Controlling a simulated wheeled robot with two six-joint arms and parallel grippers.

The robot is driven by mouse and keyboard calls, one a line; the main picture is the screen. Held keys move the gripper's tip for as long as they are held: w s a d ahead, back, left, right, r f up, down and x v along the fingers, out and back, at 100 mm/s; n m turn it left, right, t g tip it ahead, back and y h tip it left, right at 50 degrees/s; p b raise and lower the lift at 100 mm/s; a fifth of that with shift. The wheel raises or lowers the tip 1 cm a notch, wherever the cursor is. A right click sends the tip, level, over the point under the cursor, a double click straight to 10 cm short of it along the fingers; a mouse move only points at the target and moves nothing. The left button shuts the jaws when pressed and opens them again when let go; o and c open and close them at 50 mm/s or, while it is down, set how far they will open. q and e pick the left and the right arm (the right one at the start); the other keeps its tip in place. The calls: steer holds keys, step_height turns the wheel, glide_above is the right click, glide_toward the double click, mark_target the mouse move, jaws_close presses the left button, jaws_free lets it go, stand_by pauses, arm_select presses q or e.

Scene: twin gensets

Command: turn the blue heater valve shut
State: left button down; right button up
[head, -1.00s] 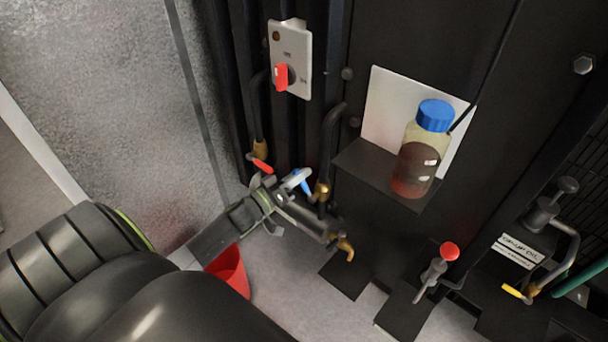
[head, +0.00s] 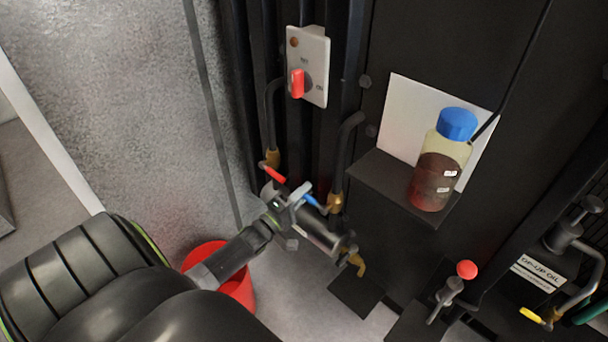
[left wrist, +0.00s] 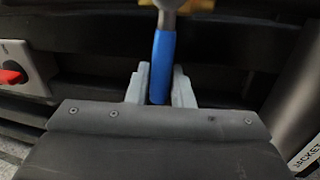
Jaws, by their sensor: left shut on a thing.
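My left gripper (head: 294,200) is at this handle. In the left wrist view the blue handle (left wrist: 162,66) runs down between the two pale fingers of my left gripper (left wrist: 160,84), which are shut on it. My right gripper is not in view.
A red-handled valve (head: 273,173) is close to the left of my gripper. A switch plate (head: 308,65) is above. A blue-capped bottle (head: 440,160) stands on a shelf to the right. A red bucket (head: 240,289) is on the floor below my arm.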

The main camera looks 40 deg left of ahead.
arm_select(q)
steer(key=shift+f+n, duration=0.4)
steer(key=shift+n, duration=0.1)
steer(key=c, duration=1.3)
jaws_free()
steer(key=shift+b+v, duration=2.05)
steer(key=shift+v, duration=6.7)
steer(key=shift+d, duration=0.1)
